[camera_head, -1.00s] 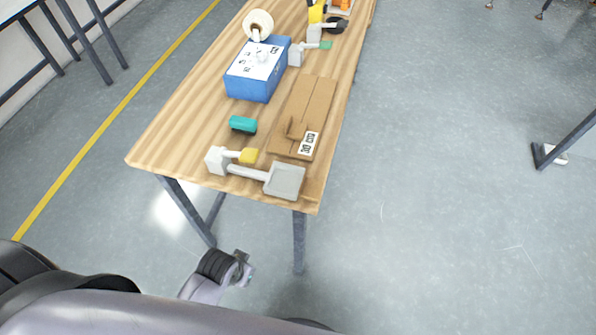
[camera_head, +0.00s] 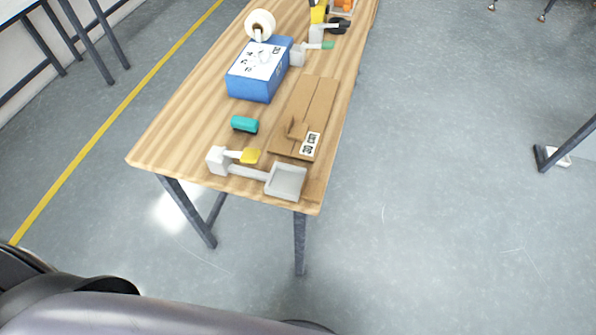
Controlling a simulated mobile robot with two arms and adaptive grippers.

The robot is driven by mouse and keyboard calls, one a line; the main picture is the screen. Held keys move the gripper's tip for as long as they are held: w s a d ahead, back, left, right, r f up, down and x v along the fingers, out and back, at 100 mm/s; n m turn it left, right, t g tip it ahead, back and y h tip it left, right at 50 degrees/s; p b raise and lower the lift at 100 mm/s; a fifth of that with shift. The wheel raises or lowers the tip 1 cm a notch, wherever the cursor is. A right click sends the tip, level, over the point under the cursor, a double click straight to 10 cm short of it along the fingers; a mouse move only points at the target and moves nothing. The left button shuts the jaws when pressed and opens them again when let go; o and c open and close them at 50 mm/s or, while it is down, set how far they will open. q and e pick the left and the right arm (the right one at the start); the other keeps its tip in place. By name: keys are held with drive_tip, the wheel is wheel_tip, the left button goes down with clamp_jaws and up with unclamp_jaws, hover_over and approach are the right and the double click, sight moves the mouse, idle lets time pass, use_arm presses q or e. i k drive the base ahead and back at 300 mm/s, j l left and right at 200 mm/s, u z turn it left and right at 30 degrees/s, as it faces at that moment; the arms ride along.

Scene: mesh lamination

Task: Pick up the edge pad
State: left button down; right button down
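No part is labelled as the edge pad, and I cannot tell for sure which one it is. A small teal block (camera_head: 244,124) lies alone on the wooden table (camera_head: 190,105), near its close end. A yellow pad (camera_head: 249,156) sits beside a light grey fixture (camera_head: 217,160) close to the table's near edge. A small green piece (camera_head: 327,45) is on another grey fixture (camera_head: 298,54) farther back. Neither gripper shows in this view.
A blue box (camera_head: 257,72) with a white printed top stands behind the teal block. A brown cardboard piece (camera_head: 318,100) lies right of it. A grey square tray (camera_head: 286,181) is at the near right corner. A white roll (camera_head: 260,22) stands at the back. Floor to the right is mostly clear.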

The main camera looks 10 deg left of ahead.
sight(312, 190)
drive_tip(key=i+u, duration=0.15)
drive_tip(key=u, duration=0.2)
drive_tip(key=i+u, duration=0.1)
drive_tip(key=u, duration=0.25)
drive_tip(key=i+l+u, duration=0.1)
drive_tip(key=u, duration=0.25)
